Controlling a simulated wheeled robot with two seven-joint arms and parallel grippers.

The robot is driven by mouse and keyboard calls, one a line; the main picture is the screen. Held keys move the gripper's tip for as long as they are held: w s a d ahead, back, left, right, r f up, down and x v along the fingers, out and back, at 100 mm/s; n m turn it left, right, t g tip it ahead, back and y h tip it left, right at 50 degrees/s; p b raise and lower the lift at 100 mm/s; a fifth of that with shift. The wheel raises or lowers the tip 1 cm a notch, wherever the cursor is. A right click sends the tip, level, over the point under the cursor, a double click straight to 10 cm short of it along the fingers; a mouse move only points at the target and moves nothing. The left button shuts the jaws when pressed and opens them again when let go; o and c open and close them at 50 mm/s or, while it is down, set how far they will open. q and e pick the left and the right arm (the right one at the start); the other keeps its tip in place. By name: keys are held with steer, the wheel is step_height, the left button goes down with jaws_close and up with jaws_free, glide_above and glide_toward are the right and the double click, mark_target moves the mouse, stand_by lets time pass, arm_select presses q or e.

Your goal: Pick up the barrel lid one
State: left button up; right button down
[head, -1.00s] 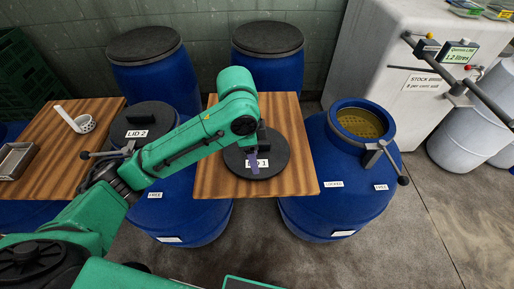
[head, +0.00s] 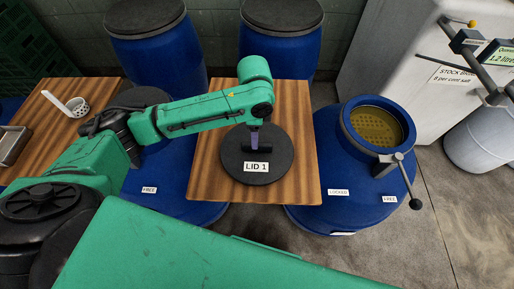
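Lid one, a black round disc (head: 280,165) labelled "LID 1", lies flat on a wooden board (head: 206,180) in the middle of the head view. A dark bar handle (head: 262,150) stands on it behind the label. My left gripper (head: 254,148) points down at this handle. Its purple finger meets or overlaps the handle; I cannot tell whether the fingers are closed on it. My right gripper is not in view. An open blue barrel (head: 350,205) stands to the right, showing a perforated yellowish surface inside its mouth.
A clamp lever with a dark knob (head: 415,204) sticks out from the open barrel's rim. A second black lid (head: 145,97) is partly hidden behind my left arm. Two black-topped blue barrels stand at the back. A white cup (head: 79,106) sits on the left board (head: 48,125).

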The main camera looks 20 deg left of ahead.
arm_select(q)
steer(key=f, duration=0.2)
steer(key=f+p, duration=0.1)
steer(key=f, duration=0.1)
steer(key=shift+w+d+f, duration=0.2)
steer(key=shift+f, duration=0.15)
steer(key=shift+s+f, duration=0.1)
steer(key=shift+f, duration=0.4)
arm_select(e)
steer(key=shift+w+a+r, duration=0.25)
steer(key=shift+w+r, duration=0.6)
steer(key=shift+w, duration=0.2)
arm_select(q)
steer(key=shift+f+p, duration=0.2)
steer(key=shift+p, duration=0.2)
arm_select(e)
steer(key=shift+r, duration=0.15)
arm_select(q)
jaws_close()
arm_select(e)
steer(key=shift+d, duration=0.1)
